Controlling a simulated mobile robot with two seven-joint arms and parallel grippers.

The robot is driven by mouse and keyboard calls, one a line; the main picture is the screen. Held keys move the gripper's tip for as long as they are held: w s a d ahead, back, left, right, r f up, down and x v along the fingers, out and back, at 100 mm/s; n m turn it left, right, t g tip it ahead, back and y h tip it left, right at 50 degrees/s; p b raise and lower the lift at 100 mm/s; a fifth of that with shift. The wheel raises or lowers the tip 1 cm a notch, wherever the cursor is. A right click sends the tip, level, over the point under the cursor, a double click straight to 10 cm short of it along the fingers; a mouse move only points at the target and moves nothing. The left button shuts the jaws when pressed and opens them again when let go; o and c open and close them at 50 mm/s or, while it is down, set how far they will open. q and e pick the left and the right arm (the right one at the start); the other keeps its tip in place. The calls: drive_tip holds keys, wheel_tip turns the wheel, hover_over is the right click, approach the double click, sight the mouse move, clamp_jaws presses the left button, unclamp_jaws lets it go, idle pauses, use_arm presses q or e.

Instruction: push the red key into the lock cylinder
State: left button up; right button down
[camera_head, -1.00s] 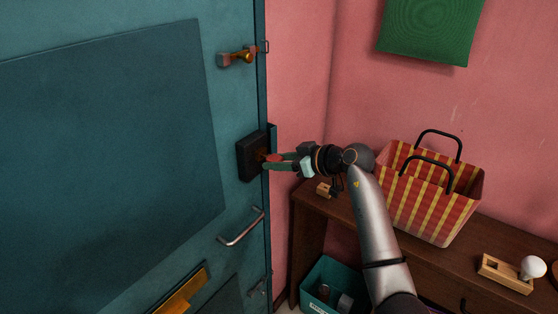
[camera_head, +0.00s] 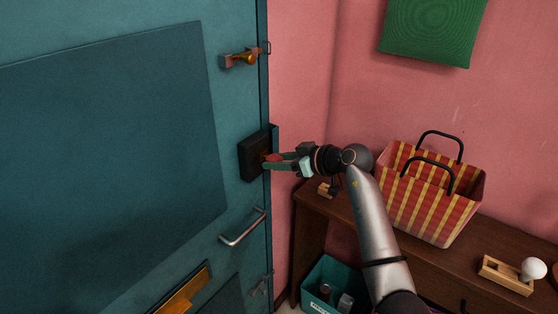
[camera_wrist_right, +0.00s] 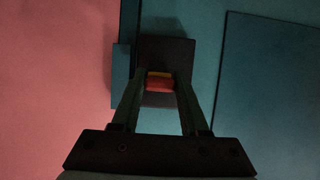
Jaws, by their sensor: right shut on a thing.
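The red key (camera_head: 272,158) is between the fingertips of my right gripper (camera_head: 275,161), right at the front of the black lock box (camera_head: 247,160) on the teal door. In the right wrist view the key (camera_wrist_right: 159,84) shows red between the two fingers of the gripper (camera_wrist_right: 159,88), with a yellow-brown strip beyond it against the dark lock box (camera_wrist_right: 165,52). The brass lock cylinder (camera_head: 262,154) shows only in part behind the key. How deep the key sits cannot be told. My left gripper is not in view.
A brown shelf (camera_head: 400,238) on the right bears a striped bag (camera_head: 432,205). A teal bin (camera_head: 318,292) stands below. A green cushion (camera_head: 432,30) hangs on the pink wall.

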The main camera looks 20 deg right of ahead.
drive_tip(key=shift+w+a, duration=0.15)
drive_tip(key=shift+w, duration=0.05)
drive_tip(key=shift+c, duration=1.7)
unclamp_jaws()
drive_tip(key=o, duration=0.3)
drive_tip(key=shift+o, duration=0.2)
drive_tip(key=shift+p, duration=0.3)
drive_tip(key=shift+p+v, duration=0.95)
drive_tip(key=shift+p, duration=0.35)
drive_tip(key=shift+s+r, duration=0.1)
drive_tip(key=shift+s, duration=0.1)
